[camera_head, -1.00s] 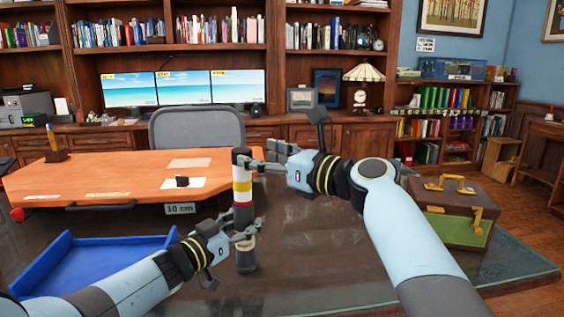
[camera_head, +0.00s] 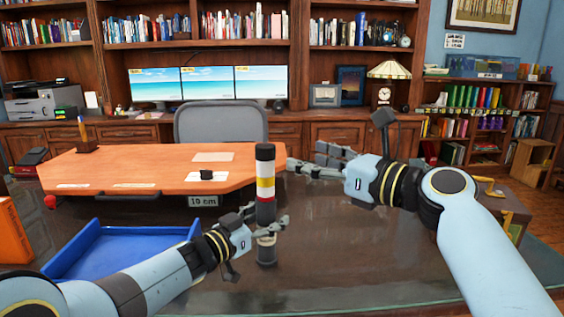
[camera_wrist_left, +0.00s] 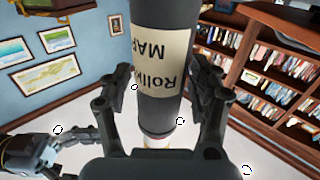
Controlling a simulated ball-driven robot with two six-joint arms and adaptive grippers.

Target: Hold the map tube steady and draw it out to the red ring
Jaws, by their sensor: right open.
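The map tube (camera_head: 265,168) stands upright on the dark glossy desk. It has a black top, white and yellow bands, a red ring (camera_head: 265,197), and a dark lower body with a pale label. My left gripper (camera_head: 266,222) is around it below the red ring.
A blue tray (camera_head: 125,252) lies left of the tube, partly behind my left arm. An orange box (camera_head: 10,232) is at far left. A brown case (camera_head: 512,200) stands at right behind my right arm.

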